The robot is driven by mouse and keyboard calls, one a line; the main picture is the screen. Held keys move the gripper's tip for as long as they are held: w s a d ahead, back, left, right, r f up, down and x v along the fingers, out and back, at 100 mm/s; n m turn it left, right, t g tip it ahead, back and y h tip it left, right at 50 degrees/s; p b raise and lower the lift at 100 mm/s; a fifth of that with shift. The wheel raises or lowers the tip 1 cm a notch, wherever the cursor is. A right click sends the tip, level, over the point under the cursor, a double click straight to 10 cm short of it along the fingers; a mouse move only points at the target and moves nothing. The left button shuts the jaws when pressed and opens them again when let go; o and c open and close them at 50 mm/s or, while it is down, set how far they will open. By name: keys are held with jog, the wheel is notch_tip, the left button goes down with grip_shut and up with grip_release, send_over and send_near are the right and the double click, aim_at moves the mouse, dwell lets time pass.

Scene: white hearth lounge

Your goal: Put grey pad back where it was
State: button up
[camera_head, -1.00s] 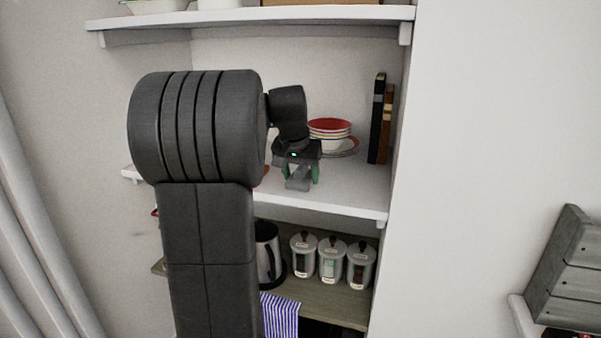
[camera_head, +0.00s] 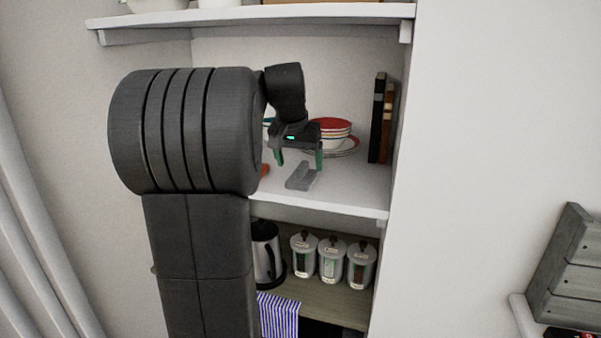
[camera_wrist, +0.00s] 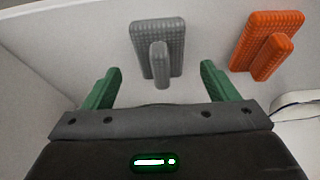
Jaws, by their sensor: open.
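The grey pad (camera_head: 300,177) lies on the white middle shelf near its front edge, with its raised handle upward. It also shows in the wrist view (camera_wrist: 172,38), ahead of the fingers and roughly between their lines. My gripper (camera_head: 298,160) is open and empty, just above and behind the pad in the head view. Its green fingers (camera_wrist: 160,88) stand apart on either side in the wrist view and do not touch the pad.
An orange pad (camera_wrist: 262,50) lies beside the grey one, mostly hidden by my arm in the head view. Stacked bowls (camera_head: 331,134) on plates and upright books (camera_head: 382,120) stand further back. Canisters (camera_head: 331,259) and a kettle (camera_head: 267,250) stand on the shelf below.

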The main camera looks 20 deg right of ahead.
jog(key=v, duration=0.7)
jog(key=shift+r, duration=0.2)
jog(key=shift+a, duration=0.1)
